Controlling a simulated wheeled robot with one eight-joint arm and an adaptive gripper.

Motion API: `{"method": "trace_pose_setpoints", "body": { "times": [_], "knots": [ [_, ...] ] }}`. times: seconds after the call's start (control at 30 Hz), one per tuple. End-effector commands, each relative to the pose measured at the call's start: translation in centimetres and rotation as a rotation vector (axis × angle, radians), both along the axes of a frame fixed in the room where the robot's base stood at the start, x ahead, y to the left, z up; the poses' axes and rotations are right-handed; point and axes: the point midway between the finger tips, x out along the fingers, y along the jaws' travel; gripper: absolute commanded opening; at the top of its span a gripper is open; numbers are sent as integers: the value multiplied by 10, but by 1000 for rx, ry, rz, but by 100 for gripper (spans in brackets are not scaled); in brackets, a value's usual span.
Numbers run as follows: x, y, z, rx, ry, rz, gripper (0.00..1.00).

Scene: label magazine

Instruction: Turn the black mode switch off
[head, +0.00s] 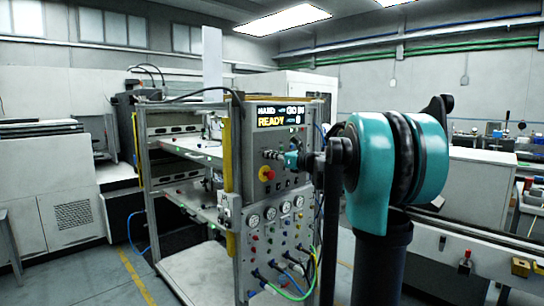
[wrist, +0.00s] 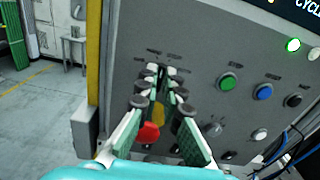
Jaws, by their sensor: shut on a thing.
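The control panel (head: 246,165) stands upright, with a lit display (head: 281,115) at its top. My gripper (head: 274,155) reaches the panel from the right, just above the red button (head: 267,174). In the wrist view my gripper's fingers (wrist: 161,74) come together at the panel face. They are shut on a small control there, which I take to be the black mode switch. The fingertips hide almost all of it, so its setting cannot be read. The red button (wrist: 148,132) and its yellow base show between the fingers.
Green (wrist: 228,82), blue (wrist: 263,91) and black (wrist: 292,100) buttons sit right of my fingers. Gauges (head: 269,214) and hanging cables (head: 292,292) are lower down. Floor left of the panel is open.

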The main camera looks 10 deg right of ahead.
Motion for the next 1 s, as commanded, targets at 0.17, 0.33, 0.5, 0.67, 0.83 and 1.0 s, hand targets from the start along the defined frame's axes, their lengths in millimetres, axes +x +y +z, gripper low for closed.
{"method": "trace_pose_setpoints", "body": {
  "times": [0.17, 0.33, 0.5, 0.67, 0.83, 1.0],
  "knots": [
    [-1, 1, 0, -137, -99, 0, 0],
    [-1, 1, -1, -267, -194, 0, 0],
    [-2, 2, -1, -398, -289, 0, 0],
    [-2, 2, -1, -521, -379, 0, 0],
    [-2, 2, -2, -646, -469, 0, 0],
    [-3, 3, -2, -755, -548, 1, 0]
  ]
}}
